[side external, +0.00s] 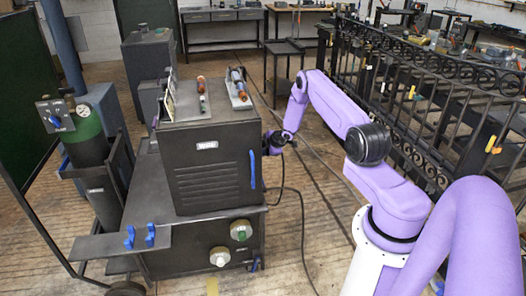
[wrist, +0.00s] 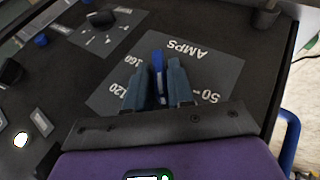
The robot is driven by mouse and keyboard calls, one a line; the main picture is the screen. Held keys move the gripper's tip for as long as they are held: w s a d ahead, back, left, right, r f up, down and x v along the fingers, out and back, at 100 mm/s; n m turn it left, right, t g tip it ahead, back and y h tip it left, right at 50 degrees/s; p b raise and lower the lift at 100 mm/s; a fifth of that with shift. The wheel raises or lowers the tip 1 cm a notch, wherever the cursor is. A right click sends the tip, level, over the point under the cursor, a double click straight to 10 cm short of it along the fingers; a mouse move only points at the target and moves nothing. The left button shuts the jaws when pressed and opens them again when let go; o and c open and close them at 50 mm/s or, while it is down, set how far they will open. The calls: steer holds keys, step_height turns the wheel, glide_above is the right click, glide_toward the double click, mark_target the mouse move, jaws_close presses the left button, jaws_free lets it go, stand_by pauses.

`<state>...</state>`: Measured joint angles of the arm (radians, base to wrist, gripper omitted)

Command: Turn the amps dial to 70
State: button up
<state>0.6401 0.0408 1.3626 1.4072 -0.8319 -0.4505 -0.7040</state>
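The amps dial (wrist: 157,62) shows in the wrist view as a narrow blue knob on a grey plate (wrist: 205,60) lettered AMPS. The marks 160, 120 and 50 can be read around it; no 70 can be made out. The fingers of my gripper (wrist: 158,85) lie on either side of the knob, close to it. I cannot tell whether both touch it. In the side external view my gripper (side external: 275,142) is at the far right side of the dark welder cabinet (side external: 212,165). The dial is hidden there.
A second plate (wrist: 100,32) with a dark knob lies at the upper left of the wrist view. A blue handle (side external: 252,170) is on the cabinet front. A green gas cylinder (side external: 85,140) stands at left, an iron fence (side external: 400,90) at right.

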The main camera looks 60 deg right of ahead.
jaws_close()
steer(key=shift+a, duration=0.15)
steer(key=shift+s+f+n+t+h, duration=0.15)
steer(key=shift+n+t+h, duration=0.15)
steer(key=shift+t+h, duration=0.5)
steer(key=o, duration=0.5)
jaws_free()
